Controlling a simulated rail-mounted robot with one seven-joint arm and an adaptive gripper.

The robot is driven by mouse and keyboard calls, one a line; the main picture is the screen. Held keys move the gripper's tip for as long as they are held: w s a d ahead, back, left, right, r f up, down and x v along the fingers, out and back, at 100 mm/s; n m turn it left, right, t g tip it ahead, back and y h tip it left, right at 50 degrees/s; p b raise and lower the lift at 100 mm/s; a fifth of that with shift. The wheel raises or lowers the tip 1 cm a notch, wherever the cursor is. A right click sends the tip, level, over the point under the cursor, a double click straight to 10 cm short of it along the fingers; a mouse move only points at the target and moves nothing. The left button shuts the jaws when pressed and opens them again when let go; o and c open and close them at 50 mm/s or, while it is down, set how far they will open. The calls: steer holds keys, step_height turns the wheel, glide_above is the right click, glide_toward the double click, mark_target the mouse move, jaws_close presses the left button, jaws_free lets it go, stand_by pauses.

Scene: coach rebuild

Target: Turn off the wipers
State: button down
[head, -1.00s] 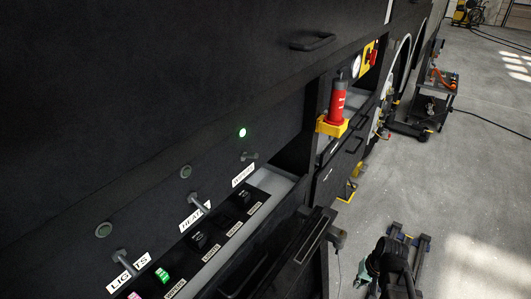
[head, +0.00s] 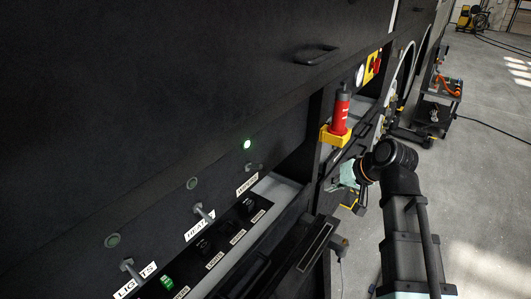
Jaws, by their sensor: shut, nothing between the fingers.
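A dark panel carries a row of toggle levers, each with a white label below and a round lamp above. The wipers lever (head: 251,167) is the farthest one, small and grey, above the wipers label (head: 247,184). Its lamp (head: 247,144) glows green. The heat lever (head: 203,212) and lights lever (head: 130,268) stand nearer, and their lamps (head: 192,183) (head: 112,240) are dim. My gripper (head: 338,182), partly teal, is to the right of the wipers lever, apart from it, below the red cylinder. It is shut and empty; its fingertips are hard to make out.
A red cylinder (head: 340,115) stands in a yellow holder (head: 334,136) close above my gripper. A black shelf edge with switches (head: 205,246) runs below the levers. A dark handle (head: 316,55) sticks out above. A cart (head: 437,105) stands on the open floor at right.

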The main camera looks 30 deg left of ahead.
steer(key=s+a+r+n+y, duration=0.1)
steer(key=s+a+r, duration=0.1)
steer(key=r, duration=0.5)
steer(key=s+a+r+n+y, duration=0.1)
steer(key=s+a+r, duration=0.15)
steer(key=r, duration=0.55)
steer(key=n+g+y, duration=0.2)
steer(key=n+g, duration=0.1)
glide_toward(254, 142)
step_height(254, 142, up, 3)
steer(key=w+d, duration=0.1)
steer(key=d, duration=0.2)
steer(key=shift+s+f+p, duration=0.2)
steer(key=shift+f+p, duration=0.05)
steer(key=shift+p, duration=0.05)
steer(key=shift+a, duration=0.1)
steer(key=p+x, duration=0.2)
steer(key=x, duration=0.8)
steer(key=shift+s+f, duration=0.15)
steer(key=shift+f, duration=0.1)
steer(key=shift+s+d+f+p, duration=0.6)
steer(key=shift+s+d+f, duration=0.1)
steer(key=shift+s+f, duration=0.15)
steer(key=shift+s+d+f, duration=0.1)
steer(key=shift+s+f, duration=0.15)
steer(key=shift+f, duration=0.35)
steer(key=shift+s+f, duration=0.1)
steer(key=shift+f, duration=0.05)
